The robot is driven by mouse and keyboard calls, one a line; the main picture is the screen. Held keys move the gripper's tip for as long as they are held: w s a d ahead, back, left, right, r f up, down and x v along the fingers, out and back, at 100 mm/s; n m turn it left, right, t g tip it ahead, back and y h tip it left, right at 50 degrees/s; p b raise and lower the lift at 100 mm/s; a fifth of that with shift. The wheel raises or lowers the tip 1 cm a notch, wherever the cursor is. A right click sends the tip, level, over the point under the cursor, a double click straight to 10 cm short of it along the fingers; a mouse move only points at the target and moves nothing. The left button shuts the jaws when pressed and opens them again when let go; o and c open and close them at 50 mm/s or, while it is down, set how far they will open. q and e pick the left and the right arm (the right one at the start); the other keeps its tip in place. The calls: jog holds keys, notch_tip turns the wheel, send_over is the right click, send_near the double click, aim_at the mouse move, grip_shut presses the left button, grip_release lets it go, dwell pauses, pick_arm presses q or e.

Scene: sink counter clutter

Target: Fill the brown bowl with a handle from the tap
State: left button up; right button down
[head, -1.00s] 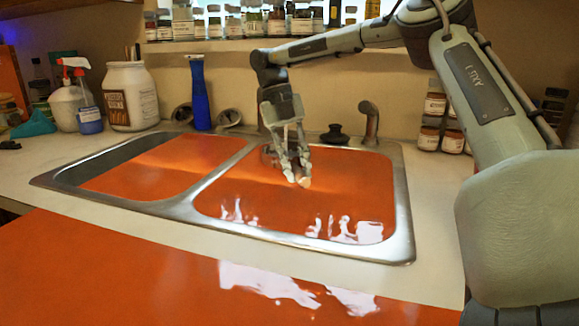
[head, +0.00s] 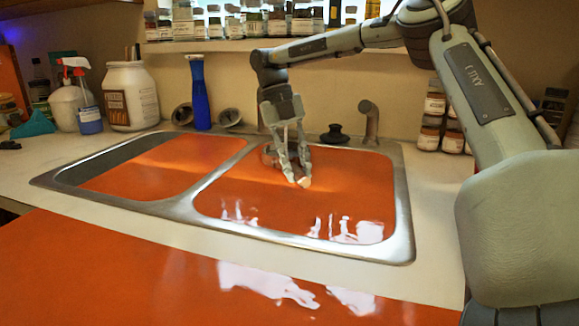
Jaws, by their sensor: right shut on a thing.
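My right gripper (head: 303,181) points down over the right sink basin (head: 403,200). Its fingers are close together and shut on a small pale piece at their tips, perhaps the handle of the brown bowl. A small brownish rounded shape (head: 268,155), likely the bowl, shows just left of and behind the fingers. It is mostly hidden, so its tilt and contents cannot be told. A curved metal spout (head: 371,120) stands at the back right of the sink. The area behind my gripper, where a tap could stand, is covered by my arm. My left gripper is out of view.
A dark knob (head: 335,134) sits on the back rim. Stacked spice jars (head: 429,137) stand at the right. The front counter's orange surface (head: 130,270) is clear.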

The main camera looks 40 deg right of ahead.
dwell(0.3)
jog(key=shift+s+a, duration=0.15)
jog(key=shift+a, duration=0.1)
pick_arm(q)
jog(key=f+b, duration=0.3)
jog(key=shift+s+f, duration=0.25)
pick_arm(e)
jog(key=s+a, duration=0.5)
jog(key=shift+s+a, duration=0.4)
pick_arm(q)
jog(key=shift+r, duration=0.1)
pick_arm(e)
jog(key=shift+r, duration=0.2)
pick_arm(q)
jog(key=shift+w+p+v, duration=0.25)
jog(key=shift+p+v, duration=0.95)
pick_arm(e)
jog(key=shift+s+a+r, duration=0.35)
jog(key=shift+r, duration=0.45)
jog(key=shift+s+a+r, duration=0.35)
jog(key=shift+a+r, duration=0.05)
jog(key=shift+r, duration=0.4)
jog(key=shift+s+a+r, duration=0.35)
jog(key=shift+r, duration=0.45)
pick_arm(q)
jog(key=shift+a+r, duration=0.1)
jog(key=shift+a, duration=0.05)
